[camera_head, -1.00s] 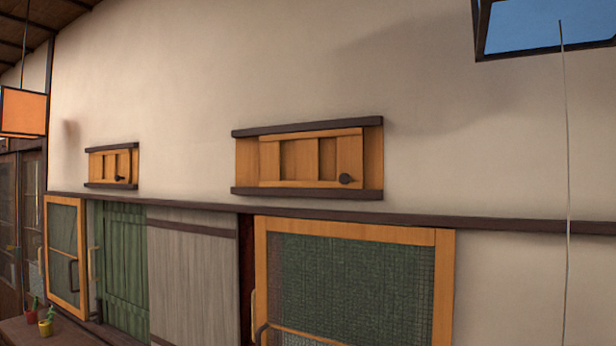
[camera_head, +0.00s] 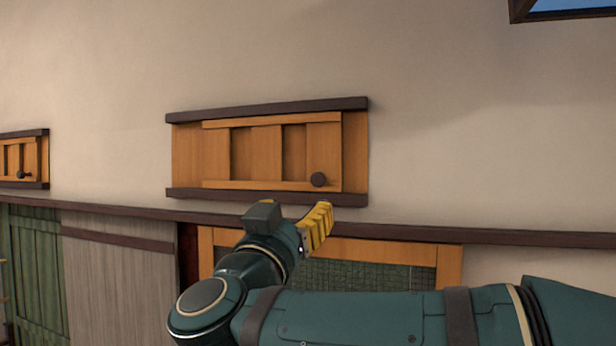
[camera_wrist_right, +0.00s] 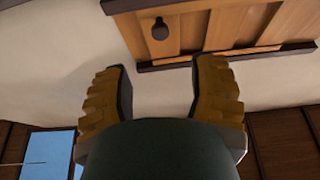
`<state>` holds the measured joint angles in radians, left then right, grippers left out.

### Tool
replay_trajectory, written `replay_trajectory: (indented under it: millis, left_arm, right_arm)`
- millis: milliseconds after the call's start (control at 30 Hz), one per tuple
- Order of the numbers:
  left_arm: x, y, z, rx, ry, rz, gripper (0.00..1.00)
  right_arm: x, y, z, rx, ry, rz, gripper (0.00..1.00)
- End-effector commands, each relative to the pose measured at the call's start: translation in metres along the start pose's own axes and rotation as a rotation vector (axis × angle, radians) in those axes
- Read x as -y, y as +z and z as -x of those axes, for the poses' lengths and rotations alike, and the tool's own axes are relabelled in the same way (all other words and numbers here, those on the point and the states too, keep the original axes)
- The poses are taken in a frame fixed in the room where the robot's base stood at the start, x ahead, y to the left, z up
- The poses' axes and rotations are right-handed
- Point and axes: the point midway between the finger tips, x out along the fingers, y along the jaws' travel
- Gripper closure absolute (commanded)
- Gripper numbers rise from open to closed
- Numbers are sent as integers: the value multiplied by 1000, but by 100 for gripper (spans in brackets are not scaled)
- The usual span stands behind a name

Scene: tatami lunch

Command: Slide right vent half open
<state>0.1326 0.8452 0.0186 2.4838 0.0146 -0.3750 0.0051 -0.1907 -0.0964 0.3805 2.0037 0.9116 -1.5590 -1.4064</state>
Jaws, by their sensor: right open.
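The right vent (camera_head: 212,155) is a wooden sliding panel between dark rails, high on the plaster wall. My right gripper (camera_head: 318,222) has yellow fingers and is raised just below the vent's lower rail, near the knob in the picture. In the right wrist view the fingers (camera_wrist_right: 160,85) are spread apart with nothing between them. There the vent (camera_wrist_right: 230,25) and its knob (camera_wrist_right: 160,28) lie beyond the fingertips, apart from them. My left gripper is not in view.
A second, smaller vent (camera_head: 22,157) is at the left edge. A long dark beam (camera_head: 520,237) runs below both vents. A wood-framed mesh panel (camera_head: 448,265) and a green shutter (camera_head: 38,270) are beneath it. A dark-framed opening (camera_head: 520,12) is at upper right. The wall right of the vent is bare.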

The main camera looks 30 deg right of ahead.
Motion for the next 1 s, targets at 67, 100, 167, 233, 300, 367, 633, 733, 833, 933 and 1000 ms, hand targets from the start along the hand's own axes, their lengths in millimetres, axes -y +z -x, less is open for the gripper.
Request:
replay_trajectory:
  millis: [67, 100, 167, 233, 300, 367, 633, 733, 833, 933, 1000]
  left_arm:
    - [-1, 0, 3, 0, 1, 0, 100]
    - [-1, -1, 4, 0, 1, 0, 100]
    - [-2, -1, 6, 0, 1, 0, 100]
    - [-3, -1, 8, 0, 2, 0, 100]
    - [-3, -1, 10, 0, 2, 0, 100]
    - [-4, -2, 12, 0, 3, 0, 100]
    - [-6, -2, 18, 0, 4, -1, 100]
    - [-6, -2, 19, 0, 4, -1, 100]
    - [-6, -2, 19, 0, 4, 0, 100]
    - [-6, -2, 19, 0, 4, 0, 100]
    - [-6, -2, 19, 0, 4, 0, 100]
  right_arm:
    - [-1, 0, -14, 1, 3, 1, 42]
    - [0, 0, -22, 1, 4, 1, 42]
    - [0, -1, -34, 0, 3, 1, 42]
    - [0, 0, -48, 1, 3, 2, 42]
    - [0, 0, -62, 1, 2, 1, 42]
    - [0, 0, -74, 0, 2, 2, 42]
    - [1, 0, -113, 0, -1, 1, 42]
    - [1, 0, -119, -1, -2, 0, 42]
    - [1, 0, -123, -1, -3, 0, 42]
    - [1, 1, -123, -1, -3, 0, 42]
    - [1, 1, -123, -1, -3, 0, 42]
